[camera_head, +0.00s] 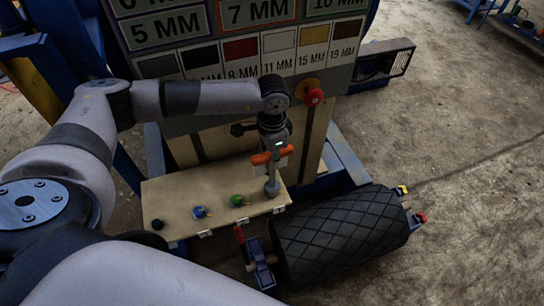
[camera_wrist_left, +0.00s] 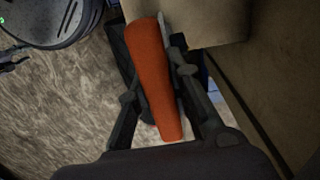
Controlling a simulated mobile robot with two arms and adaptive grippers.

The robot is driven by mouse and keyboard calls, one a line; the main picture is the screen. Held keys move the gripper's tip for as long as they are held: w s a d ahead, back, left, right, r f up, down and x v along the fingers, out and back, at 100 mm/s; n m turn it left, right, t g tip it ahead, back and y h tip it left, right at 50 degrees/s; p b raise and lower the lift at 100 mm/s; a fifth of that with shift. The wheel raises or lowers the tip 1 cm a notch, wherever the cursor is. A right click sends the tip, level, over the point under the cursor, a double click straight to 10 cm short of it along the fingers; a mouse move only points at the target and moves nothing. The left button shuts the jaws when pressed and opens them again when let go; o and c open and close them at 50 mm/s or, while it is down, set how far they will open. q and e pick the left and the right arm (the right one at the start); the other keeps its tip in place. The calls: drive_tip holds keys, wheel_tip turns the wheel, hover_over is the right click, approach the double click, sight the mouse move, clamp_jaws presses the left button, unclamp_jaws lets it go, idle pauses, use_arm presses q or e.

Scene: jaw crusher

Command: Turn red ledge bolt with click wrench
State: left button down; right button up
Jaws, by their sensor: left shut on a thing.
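My left gripper (camera_head: 272,150) is shut on the orange handle of the click wrench (camera_head: 261,158) above the right end of the pale wooden ledge (camera_head: 180,187). The wrench's grey shaft points down, and its lower end meets the ledge near the right edge. No red bolt shows on the ledge; whether one is under the wrench end I cannot tell. In the left wrist view the orange wrench handle (camera_wrist_left: 152,75) lies between the two dark fingers of the left gripper (camera_wrist_left: 155,65). My right gripper is not in view.
A black bolt (camera_head: 157,224), a blue bolt (camera_head: 200,212) and a green bolt (camera_head: 237,200) stand on the ledge left of the wrench. A ribbed black roller (camera_head: 340,235) lies in front. A board with millimetre labels (camera_head: 240,50) and a red knob (camera_head: 313,97) stand behind.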

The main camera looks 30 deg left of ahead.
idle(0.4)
use_arm(q)
drive_tip(key=c, duration=1.4)
unclamp_jaws()
